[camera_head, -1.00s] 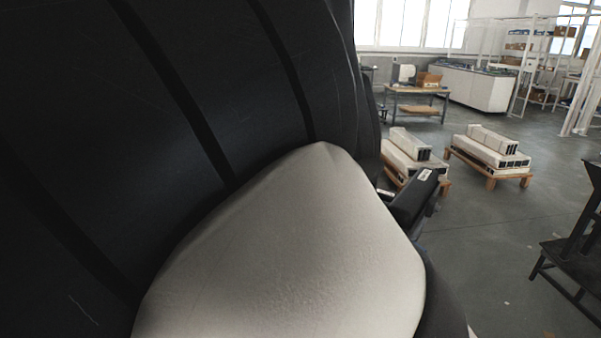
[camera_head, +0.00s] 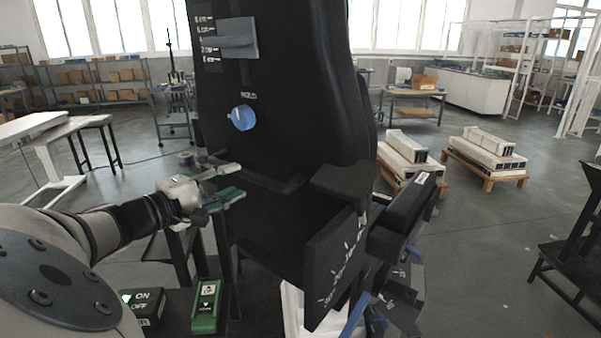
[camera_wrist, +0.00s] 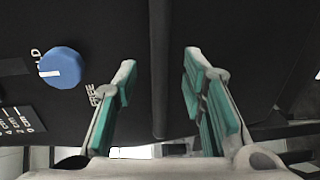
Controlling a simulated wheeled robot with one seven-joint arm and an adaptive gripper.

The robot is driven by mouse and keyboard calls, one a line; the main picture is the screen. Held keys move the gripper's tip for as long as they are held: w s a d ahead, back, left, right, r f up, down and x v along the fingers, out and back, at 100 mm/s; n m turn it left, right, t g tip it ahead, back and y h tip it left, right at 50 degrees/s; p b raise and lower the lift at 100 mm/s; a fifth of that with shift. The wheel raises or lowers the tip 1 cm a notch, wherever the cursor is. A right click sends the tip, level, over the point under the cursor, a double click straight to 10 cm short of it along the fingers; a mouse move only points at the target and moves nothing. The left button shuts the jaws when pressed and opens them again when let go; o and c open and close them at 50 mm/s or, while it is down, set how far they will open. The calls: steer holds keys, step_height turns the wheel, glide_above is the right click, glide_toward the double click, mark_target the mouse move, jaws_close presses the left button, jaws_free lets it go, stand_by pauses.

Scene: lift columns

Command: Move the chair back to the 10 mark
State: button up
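The black chair (camera_head: 290,110) stands in the middle of the head view, with a tall back and a seat-like lower part. A dark plate with white angle marks and numbers (camera_head: 335,270) is on its near side, low and right. The numbers are too small to read surely, and I cannot tell which mark the chair is at. Blue levers (camera_head: 355,315) show below the plate. My gripper (camera_head: 232,184) is left of the chair, apart from the plate. In the wrist view my gripper (camera_wrist: 160,62) is open, with nothing between its green-padded fingers.
A blue knob (camera_head: 243,117) and a grey slider (camera_head: 230,40) are on the chair back. A box marked ON and OFF (camera_head: 143,306) and a green switch box (camera_head: 207,305) are at lower left. Pallets (camera_head: 485,155) and a dark stand (camera_head: 575,265) are at right, with open floor between.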

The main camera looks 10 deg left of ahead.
mark_target(245, 176)
steer(key=x, duration=0.5)
steer(key=shift+w+d, duration=0.15)
steer(key=shift+w, duration=0.15)
steer(key=shift+c, duration=0.3)
jaws_close()
